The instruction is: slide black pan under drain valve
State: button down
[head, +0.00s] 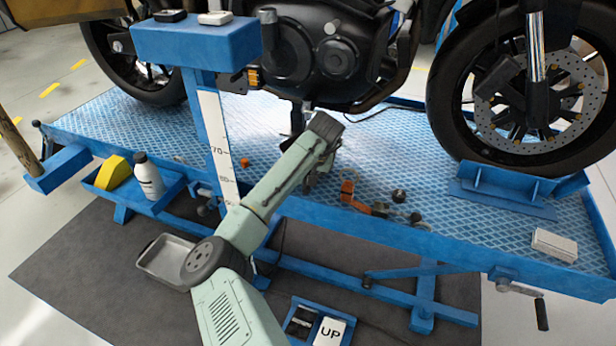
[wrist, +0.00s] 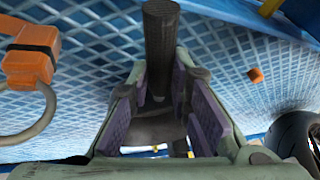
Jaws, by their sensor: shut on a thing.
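My gripper (wrist: 161,92) is shut on a dark cylinder (wrist: 160,45), whose far end reaches past the fingertips against the blue lift deck. In the head view my gripper (head: 311,182) is mostly hidden behind my wrist, low over the deck below the engine. A dark, post-like part (head: 297,121) hangs under the engine, just left of my wrist; I cannot tell if it is the drain valve. A shallow grey pan (head: 160,258) lies on the dark floor mat, partly behind my arm. I cannot make out a clearly black pan.
The blue lift deck (head: 385,165) carries the motorcycle. Small orange and dark parts (head: 378,209) lie right of my gripper. A blue post (head: 207,110) stands left of my arm. A side tray (head: 176,191) holds a white bottle (head: 149,177) and a yellow thing (head: 113,173).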

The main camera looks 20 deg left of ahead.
jog(key=shift+f, duration=0.85)
dwell(0.7)
jog(key=c, duration=1.4)
grip_release()
